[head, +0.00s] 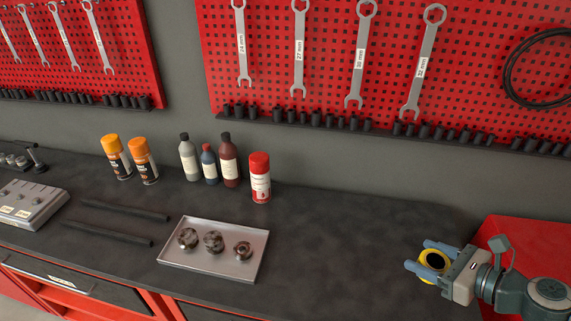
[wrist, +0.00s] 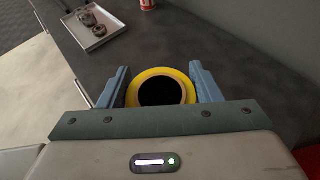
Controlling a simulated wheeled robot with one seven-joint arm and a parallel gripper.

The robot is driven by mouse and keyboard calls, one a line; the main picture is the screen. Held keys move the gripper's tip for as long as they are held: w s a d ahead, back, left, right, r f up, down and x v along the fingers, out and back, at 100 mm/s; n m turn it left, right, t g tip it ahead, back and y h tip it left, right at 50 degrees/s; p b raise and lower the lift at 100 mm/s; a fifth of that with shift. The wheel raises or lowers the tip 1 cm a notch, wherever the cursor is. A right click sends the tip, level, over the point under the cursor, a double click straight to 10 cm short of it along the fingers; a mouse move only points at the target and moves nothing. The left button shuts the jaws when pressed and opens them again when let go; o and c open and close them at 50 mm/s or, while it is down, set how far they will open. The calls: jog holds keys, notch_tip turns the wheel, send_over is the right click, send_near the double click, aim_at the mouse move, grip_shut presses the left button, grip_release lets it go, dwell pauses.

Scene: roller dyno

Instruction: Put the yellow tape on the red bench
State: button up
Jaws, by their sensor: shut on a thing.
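The yellow tape (wrist: 134,89) is a roll with a dark open centre. My gripper (wrist: 160,82) is shut on it, with one blue finger on each side of the roll. In the head view, my gripper (head: 428,258) holds the tape (head: 447,263) at the right, over or near the right end of the dark worktop. A red surface (head: 540,243), perhaps the red bench, shows at the right behind my arm. My arm hides part of it. I cannot tell the tape's exact height above the worktop.
A metal tray (head: 215,279) with three metal parts lies on the dark worktop (head: 340,240). Several bottles and spray cans, including a red-capped can (head: 260,178), stand at the back. Wrenches hang on red pegboards (head: 330,60). The worktop between tray and gripper is clear.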

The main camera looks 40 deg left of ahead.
notch_tip(320, 180, down, 6)
jog(key=b, duration=0.5)
jog(key=shift+w+a+f, duration=0.15)
jog(key=shift+w+a, duration=0.1)
send_over(385, 262)
notch_tip(385, 262, down, 7)
jog(key=shift+r+p, duration=0.1)
jog(key=shift+p, duration=0.2)
jog(key=shift+f+p, duration=0.35)
jog(key=shift+f, duration=1.75)
jog(key=shift+f, duration=0.1)
jog(key=o, duration=1)
jog(key=shift+c, duration=0.2)
